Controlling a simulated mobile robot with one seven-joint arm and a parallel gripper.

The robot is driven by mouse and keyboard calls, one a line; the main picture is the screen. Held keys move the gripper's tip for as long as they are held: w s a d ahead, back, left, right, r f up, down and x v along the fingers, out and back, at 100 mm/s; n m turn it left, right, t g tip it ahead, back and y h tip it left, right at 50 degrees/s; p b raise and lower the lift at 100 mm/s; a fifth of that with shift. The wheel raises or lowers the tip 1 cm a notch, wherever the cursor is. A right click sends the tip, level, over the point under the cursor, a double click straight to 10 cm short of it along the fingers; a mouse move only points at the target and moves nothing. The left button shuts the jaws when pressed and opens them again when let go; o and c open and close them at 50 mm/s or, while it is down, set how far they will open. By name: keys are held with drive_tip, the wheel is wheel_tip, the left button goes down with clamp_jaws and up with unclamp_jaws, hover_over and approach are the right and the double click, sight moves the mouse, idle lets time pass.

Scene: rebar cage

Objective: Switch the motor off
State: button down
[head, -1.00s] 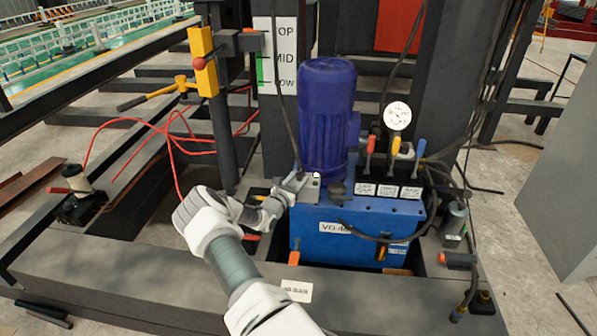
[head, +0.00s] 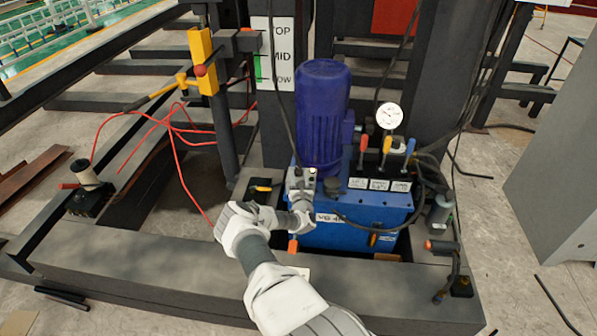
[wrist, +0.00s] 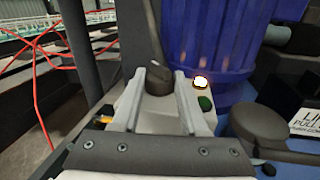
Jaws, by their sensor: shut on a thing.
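The blue motor (head: 322,115) stands upright on the blue power unit (head: 345,236). The knob stands roughly upright in the wrist view, tilted slightly left. In the head view my gripper (head: 302,188) reaches the box from the front, and the wrist hides part of the unit.
Levers with red, yellow and blue handles (head: 387,146) and a pressure gauge (head: 389,116) stand right of the motor. A black cable hangs down in front of the motor's left side. Red cord (head: 180,130) runs loosely at the left. A dark beam (head: 150,275) crosses the front.

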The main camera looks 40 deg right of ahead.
idle(0.4)
drive_tip(key=shift+c, duration=2.2)
unclamp_jaws()
drive_tip(key=p+v, duration=0.4)
drive_tip(key=v, duration=1.3)
drive_tip(key=shift+s, duration=0.25)
